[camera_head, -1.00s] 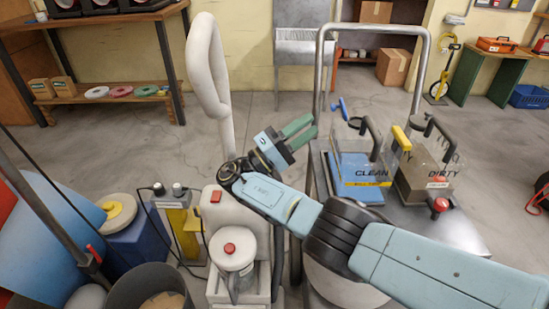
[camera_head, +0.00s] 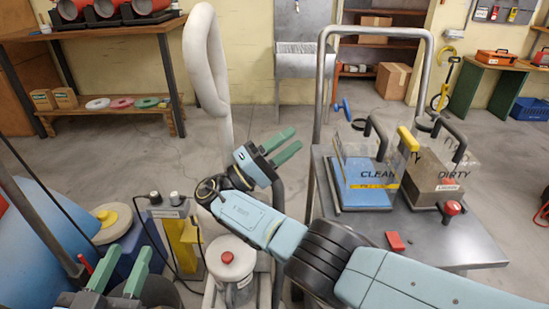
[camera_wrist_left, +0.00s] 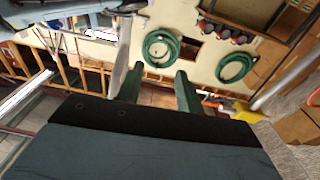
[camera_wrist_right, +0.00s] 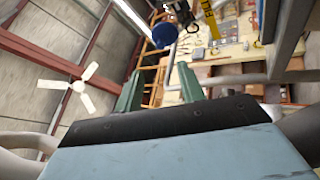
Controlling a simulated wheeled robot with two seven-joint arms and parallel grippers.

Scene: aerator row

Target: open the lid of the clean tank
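The clean tank (camera_head: 368,190) is a clear box with blue inside and a "CLEAN" label, on the metal cart. A black handle (camera_head: 376,132) rises at its top, with a yellow handle (camera_head: 408,139) at its right. I cannot make out the lid's edges. The dirty tank (camera_head: 428,178), brown with its own black handle (camera_head: 451,137), stands to its right. My right gripper (camera_head: 286,143) is open and empty, left of the clean tank and apart from it. My left gripper (camera_head: 119,271) is open and empty at the lower left, far from the tanks. Neither wrist view shows the tanks.
A red block (camera_head: 395,241) lies on the cart and a red knob (camera_head: 452,208) sits by the dirty tank. A white machine with an upright hose (camera_head: 207,60) stands left.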

